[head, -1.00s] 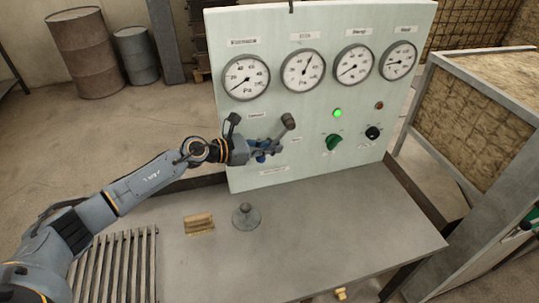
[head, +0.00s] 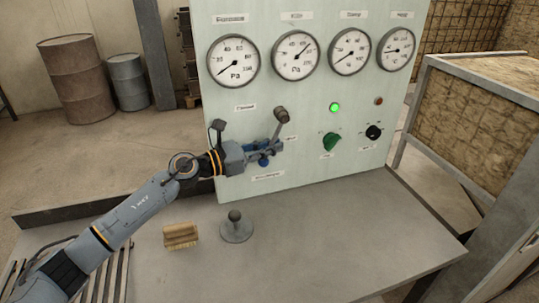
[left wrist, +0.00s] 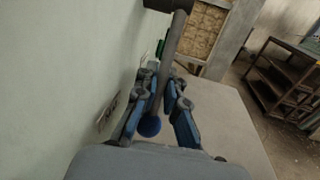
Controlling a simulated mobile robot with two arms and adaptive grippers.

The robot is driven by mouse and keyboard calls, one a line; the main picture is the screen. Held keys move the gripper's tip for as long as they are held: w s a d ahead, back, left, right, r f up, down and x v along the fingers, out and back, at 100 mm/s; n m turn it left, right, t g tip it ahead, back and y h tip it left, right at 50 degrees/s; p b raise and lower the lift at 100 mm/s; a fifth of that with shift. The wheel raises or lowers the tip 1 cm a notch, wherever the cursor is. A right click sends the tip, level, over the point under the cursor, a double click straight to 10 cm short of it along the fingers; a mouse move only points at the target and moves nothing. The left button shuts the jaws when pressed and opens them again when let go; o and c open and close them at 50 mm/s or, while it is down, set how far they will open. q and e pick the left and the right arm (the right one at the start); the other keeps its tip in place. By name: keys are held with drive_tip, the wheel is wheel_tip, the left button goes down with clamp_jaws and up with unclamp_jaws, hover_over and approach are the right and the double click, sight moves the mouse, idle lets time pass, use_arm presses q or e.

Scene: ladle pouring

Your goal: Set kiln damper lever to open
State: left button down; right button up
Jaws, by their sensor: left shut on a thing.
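My right gripper is not in view.
Several round gauges (head: 296,55) line the panel top. A lit green lamp (head: 334,107), a green knob (head: 332,142) and a black knob (head: 373,132) sit right of the lever. A wooden block (head: 181,236) and a grey knobbed piece (head: 236,230) stand on the table (head: 330,250).

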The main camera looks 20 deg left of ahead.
use_arm(q)
drive_tip(key=c, duration=1.7)
unclamp_jaws()
drive_tip(key=v, duration=1.2)
drive_tip(key=shift+s, duration=0.1)
